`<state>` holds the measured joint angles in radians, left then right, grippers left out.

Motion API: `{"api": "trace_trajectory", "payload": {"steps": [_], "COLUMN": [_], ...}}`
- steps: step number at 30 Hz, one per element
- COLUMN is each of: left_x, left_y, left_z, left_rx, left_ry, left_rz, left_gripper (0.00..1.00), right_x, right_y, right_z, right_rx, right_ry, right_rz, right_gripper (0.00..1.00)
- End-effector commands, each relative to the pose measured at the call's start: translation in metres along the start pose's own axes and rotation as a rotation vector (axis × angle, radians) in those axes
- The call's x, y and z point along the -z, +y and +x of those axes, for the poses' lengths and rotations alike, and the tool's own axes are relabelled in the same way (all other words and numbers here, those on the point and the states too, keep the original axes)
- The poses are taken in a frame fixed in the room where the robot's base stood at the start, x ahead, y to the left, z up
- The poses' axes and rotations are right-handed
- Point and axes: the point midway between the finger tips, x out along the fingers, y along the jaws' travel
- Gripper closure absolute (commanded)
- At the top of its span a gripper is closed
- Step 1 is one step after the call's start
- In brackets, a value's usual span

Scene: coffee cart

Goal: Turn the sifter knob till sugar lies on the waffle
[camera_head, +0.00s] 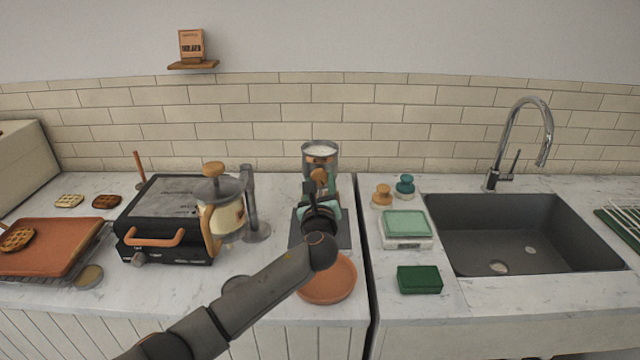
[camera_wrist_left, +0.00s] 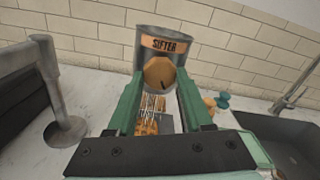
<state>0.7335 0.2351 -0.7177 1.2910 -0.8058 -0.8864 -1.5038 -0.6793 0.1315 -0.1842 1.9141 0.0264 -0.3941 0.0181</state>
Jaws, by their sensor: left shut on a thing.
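The grey sifter (camera_head: 320,150), filled with white powder, stands at the back of the counter; its labelled front fills the top of the left wrist view (camera_wrist_left: 188,62). Its orange-brown knob (camera_wrist_left: 160,74) faces me and also shows in the head view (camera_head: 319,175). My left gripper (camera_wrist_left: 160,88) is shut on the knob, with a green finger on each side. A waffle (camera_wrist_left: 146,127) lies below the knob. Thin white streaks fall between knob and waffle; how much sugar lies on it I cannot tell. My right gripper is out of view.
A French press (camera_head: 225,215) and a black waffle iron (camera_head: 165,225) stand left of my arm. A terracotta plate (camera_head: 330,282) is partly behind my arm. A scale (camera_head: 405,228), green sponge (camera_head: 419,280) and sink (camera_head: 500,235) lie to the right.

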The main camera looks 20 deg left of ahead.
Motion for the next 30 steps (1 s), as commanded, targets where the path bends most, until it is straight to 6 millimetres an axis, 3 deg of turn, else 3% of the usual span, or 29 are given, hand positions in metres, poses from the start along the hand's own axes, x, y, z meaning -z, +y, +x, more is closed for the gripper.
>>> {"api": "trace_trajectory", "payload": {"steps": [12,30], "left_x": [-0.0016,-0.0011], "left_y": [0.0006,0.0006], "left_z": [0.0005,0.0003], "left_rx": [-0.001,0.0], "left_ry": [-0.002,-0.001], "left_rz": [0.271,0.347], "left_gripper": [1.0,1.0], "right_x": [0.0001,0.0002], "right_y": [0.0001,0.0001], "right_z": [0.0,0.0], "right_rx": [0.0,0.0], "right_ry": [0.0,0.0], "right_rz": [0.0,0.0], "right_gripper": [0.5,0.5]}}
